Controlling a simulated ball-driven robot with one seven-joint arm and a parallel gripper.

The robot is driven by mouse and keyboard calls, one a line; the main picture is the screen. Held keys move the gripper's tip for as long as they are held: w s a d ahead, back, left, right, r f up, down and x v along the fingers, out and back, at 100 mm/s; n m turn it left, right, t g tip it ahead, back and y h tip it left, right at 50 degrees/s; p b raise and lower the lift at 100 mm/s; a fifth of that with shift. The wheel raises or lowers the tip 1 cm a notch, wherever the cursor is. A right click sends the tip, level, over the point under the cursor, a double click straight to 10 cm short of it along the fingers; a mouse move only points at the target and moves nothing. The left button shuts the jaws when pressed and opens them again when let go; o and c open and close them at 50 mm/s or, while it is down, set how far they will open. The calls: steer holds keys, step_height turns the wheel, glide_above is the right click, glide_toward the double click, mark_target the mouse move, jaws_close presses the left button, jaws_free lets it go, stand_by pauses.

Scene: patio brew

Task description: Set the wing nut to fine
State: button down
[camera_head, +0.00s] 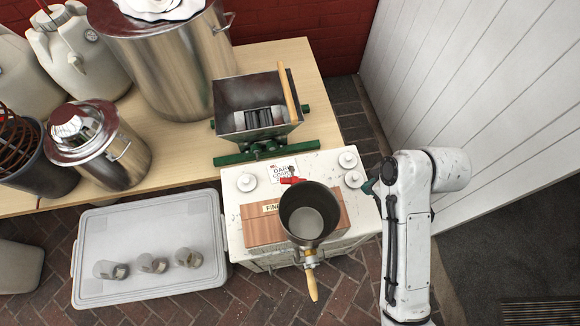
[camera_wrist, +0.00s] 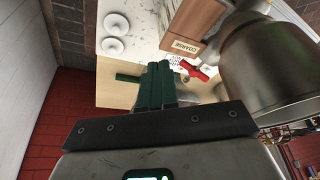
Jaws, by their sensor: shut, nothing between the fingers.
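The red wing nut (camera_head: 291,180) sits at the back edge of a wooden block (camera_head: 251,230) on a white cabinet. It also shows in the wrist view (camera_wrist: 195,71), near the block's COARSE label (camera_wrist: 184,46). The block's FINE label (camera_head: 271,207) is partly covered by a metal pan. I cannot tell which setting the nut is at. My gripper (camera_head: 371,186) is at the cabinet's right edge in the head view, apart from the nut. In the wrist view its dark green fingers (camera_wrist: 159,66) are together and empty, left of the nut.
The metal pan (camera_head: 311,212) with a wooden handle stands over the block, close to the nut. A hopper mill (camera_head: 262,112) with a green base stands behind. A white wall (camera_head: 480,90) is at the right.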

mark_target(284, 180)
steer(key=w+a+r+n+g+y, duration=0.1)
steer(key=w+a+n+g, duration=0.1)
steer(key=a+n, duration=0.3)
steer(key=w+a+r+n+g+y, duration=0.1)
steer(key=w+a+r+n+g, duration=0.1)
steer(key=w+a+n, duration=0.3)
steer(key=a+n, duration=0.1)
steer(key=a, duration=0.2)
steer(key=shift+w+y, duration=0.2)
steer(key=shift+y, duration=0.1)
steer(key=p+x, duration=0.1)
steer(key=x, duration=1.3)
steer(key=shift+d, duration=0.1)
